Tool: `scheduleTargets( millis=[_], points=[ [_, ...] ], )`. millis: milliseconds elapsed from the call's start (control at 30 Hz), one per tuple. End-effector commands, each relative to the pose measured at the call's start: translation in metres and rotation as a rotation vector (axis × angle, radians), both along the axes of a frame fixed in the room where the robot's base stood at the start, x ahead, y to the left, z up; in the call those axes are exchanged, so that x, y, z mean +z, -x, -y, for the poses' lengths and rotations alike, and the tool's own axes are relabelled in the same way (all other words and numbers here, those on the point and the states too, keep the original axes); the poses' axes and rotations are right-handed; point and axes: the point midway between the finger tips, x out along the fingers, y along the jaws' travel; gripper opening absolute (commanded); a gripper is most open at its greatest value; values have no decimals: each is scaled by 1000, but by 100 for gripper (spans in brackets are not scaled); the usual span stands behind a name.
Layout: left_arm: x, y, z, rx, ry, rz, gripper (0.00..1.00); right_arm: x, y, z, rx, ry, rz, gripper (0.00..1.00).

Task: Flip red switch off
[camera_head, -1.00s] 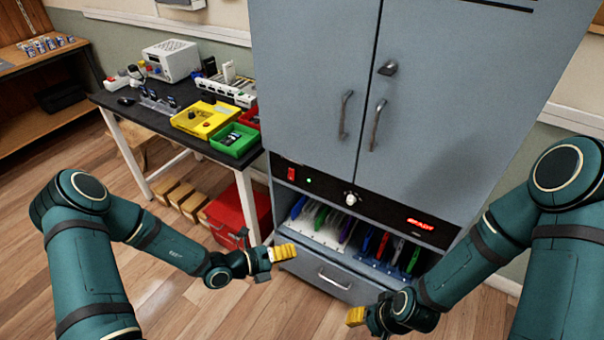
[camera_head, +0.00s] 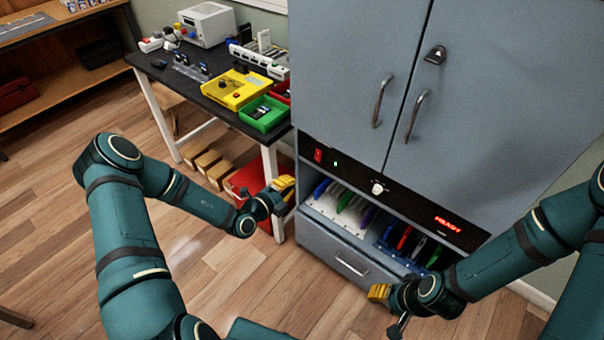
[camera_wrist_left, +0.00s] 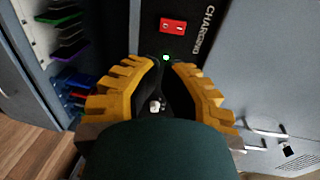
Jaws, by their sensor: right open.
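The red switch (camera_head: 318,155) sits at the left end of the cabinet's black control panel, beside a lit green light (camera_head: 335,163). In the left wrist view the switch (camera_wrist_left: 173,25) is near the top, beyond the fingertips, with the green light (camera_wrist_left: 166,57) between it and the gripper. My left gripper (camera_head: 284,186) is below and left of the switch, apart from it. Its yellow fingers (camera_wrist_left: 164,66) show an empty gap. My right gripper (camera_head: 379,293) is open near the drawer, low in the head view. Its far finger is hidden.
The grey cabinet (camera_head: 350,80) has door handles above the panel and a white knob (camera_head: 378,187) on it. Below are shelves of coloured devices and a drawer (camera_head: 345,262). A black table (camera_head: 215,88) with trays stands left, above a red box (camera_head: 248,178).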

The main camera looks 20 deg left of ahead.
Motion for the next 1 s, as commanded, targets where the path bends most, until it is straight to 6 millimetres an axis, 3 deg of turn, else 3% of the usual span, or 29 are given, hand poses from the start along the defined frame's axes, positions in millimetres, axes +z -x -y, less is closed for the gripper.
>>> scheduleTargets(
  millis=[600,800,1000],
  points=[
    [-17,-102,39,-3,-1,1,0,-29,-5,1,-3,3,14,47],
    [-19,-119,45,-3,-1,0,0,-34,-7,1,-4,3,16,47],
    [-18,-123,46,-2,0,0,0,-35,-7,1,-4,4,18,47]
  ],
)
